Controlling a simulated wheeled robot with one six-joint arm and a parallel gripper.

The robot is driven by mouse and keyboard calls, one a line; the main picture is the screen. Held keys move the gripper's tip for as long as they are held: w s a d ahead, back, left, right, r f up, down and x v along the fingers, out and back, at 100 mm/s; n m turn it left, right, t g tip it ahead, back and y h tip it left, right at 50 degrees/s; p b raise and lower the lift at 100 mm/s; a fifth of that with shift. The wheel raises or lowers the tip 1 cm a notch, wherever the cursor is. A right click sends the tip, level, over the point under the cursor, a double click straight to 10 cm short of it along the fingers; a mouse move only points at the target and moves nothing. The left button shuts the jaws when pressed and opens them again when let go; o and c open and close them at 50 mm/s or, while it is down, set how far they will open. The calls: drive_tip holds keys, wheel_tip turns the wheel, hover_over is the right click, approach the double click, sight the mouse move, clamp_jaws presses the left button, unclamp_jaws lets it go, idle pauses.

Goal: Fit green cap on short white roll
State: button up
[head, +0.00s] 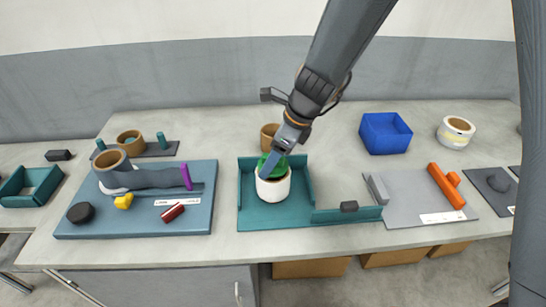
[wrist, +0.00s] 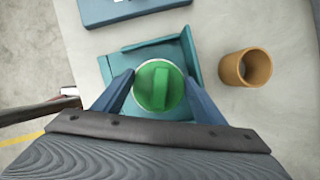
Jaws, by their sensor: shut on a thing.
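The short white roll (head: 273,188) stands upright on the teal tray (head: 257,219). The green cap (head: 266,163) is at the top of the roll, partly hidden by my gripper in the head view. In the wrist view the green cap (wrist: 160,87) looks centred over the roll, with a thin white rim (wrist: 158,62) showing around it. I cannot tell how deep the cap sits. My gripper (head: 270,166) points down at the roll. Its blue fingers (wrist: 160,92) are on both sides of the cap and shut on it.
A tan roll (head: 268,137) stands just behind the tray; it also shows in the wrist view (wrist: 245,68). The tray has raised walls at the back and sides. A blue board (head: 140,222) with several items lies left, a grey board (head: 408,212) right, and a blue bin (head: 385,134) behind.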

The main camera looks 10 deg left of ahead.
sight(284, 166)
drive_tip(key=shift+f+b, duration=0.4)
drive_tip(key=shift+f, duration=0.2)
drive_tip(key=o, duration=0.8)
drive_tip(key=shift+c, duration=0.2)
drive_tip(key=p+v, duration=0.8)
drive_tip(key=shift+r, duration=0.4)
drive_tip(key=shift+v, duration=1.2)
drive_tip(key=s+d+f+n+h+b, duration=0.1)
drive_tip(key=s+d+f+n+b, duration=0.2)
drive_tip(key=d+n, duration=0.3)
drive_tip(key=s+d+f+n+h+b, duration=0.2)
drive_tip(key=d+f+n+b, duration=0.1)
drive_tip(key=d+n, duration=0.4)
drive_tip(key=s+d+f+n+h+b, duration=0.1)
drive_tip(key=s+d+f+n+b, duration=0.2)
drive_tip(key=d, duration=0.8)
drive_tip(key=n+b, duration=0.2)
drive_tip(key=n, duration=0.1)
drive_tip(key=shift+s+d+n+t+h+b, duration=0.3)
drive_tip(key=shift+n, duration=0.1)
